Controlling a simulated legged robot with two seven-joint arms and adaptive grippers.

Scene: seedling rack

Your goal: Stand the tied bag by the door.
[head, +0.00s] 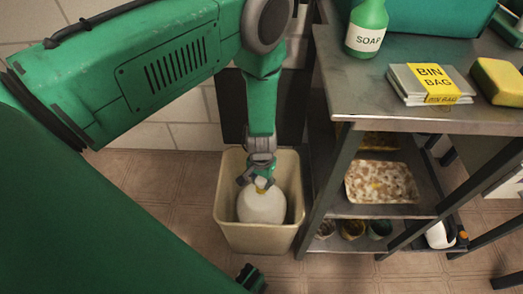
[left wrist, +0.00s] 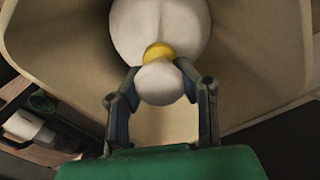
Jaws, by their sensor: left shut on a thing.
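The tied bag (head: 262,207) is white with a yellow tie, and it sits inside a beige bin (head: 227,230) on the floor. My left gripper (head: 258,181) reaches down into the bin from above and is shut on the bag's gathered top. In the left wrist view the bag's knot (left wrist: 162,84) lies between the two fingers, with the yellow tie just beyond it and the bag's round body past that. The lower part of the bag is hidden by the bin's front wall. No door can be made out for certain.
A metal rack (head: 345,75) stands right of the bin, with a soap bottle (head: 367,27), bin bag packs (head: 428,84) and a sponge (head: 497,82) on top. Lower shelves hold a speckled tray (head: 381,182) and small pots. Tiled floor (head: 165,185) left of the bin is clear.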

